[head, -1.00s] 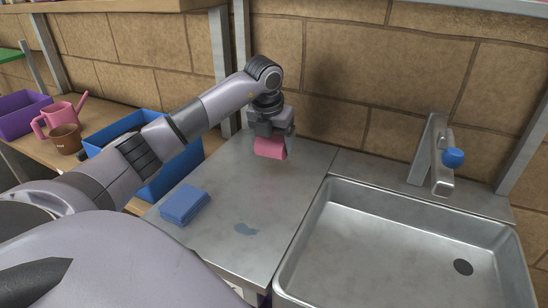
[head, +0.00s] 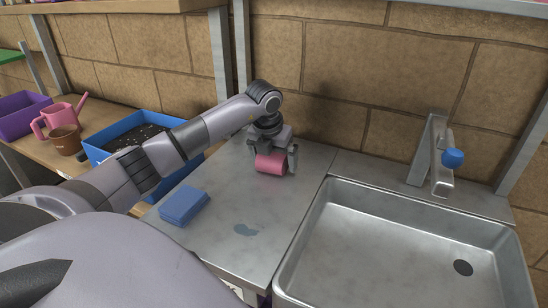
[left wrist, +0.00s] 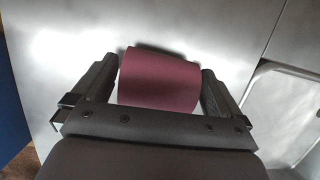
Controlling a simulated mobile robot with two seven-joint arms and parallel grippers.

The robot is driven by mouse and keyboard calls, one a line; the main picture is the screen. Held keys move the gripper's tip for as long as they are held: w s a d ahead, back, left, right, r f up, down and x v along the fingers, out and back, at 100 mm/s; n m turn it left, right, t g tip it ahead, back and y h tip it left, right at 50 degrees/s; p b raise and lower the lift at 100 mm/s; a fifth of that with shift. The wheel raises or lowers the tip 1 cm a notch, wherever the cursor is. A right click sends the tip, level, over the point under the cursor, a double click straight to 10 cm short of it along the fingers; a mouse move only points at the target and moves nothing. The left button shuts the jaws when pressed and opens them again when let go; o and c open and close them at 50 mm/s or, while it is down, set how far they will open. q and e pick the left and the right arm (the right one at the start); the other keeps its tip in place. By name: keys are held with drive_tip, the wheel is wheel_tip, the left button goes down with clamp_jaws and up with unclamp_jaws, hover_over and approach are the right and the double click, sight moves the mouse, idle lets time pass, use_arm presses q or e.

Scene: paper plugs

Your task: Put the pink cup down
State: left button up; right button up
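The pink cup (head: 270,163) is at the back of the metal counter (head: 255,205), left of the sink. It appears to lie on its side and to touch the counter. My left gripper (head: 273,158) is above and around it, with one finger on each side. In the left wrist view the cup (left wrist: 160,80) sits between the fingers (left wrist: 160,78), with narrow gaps beside it, so the gripper looks slightly open. My right gripper is not in view.
A folded blue cloth (head: 184,206) lies on the counter's front left, near a small wet patch (head: 245,230). The sink (head: 400,235) with its tap (head: 433,160) is to the right. A blue soil tray (head: 98,150), brown pot (head: 66,139) and pink watering can (head: 57,116) stand left.

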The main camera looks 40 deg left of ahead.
sight(269, 163)
use_arm(q)
drive_tip(key=v, duration=1.2)
drive_tip(key=shift+r, duration=0.15)
drive_tip(key=shift+s, duration=0.1)
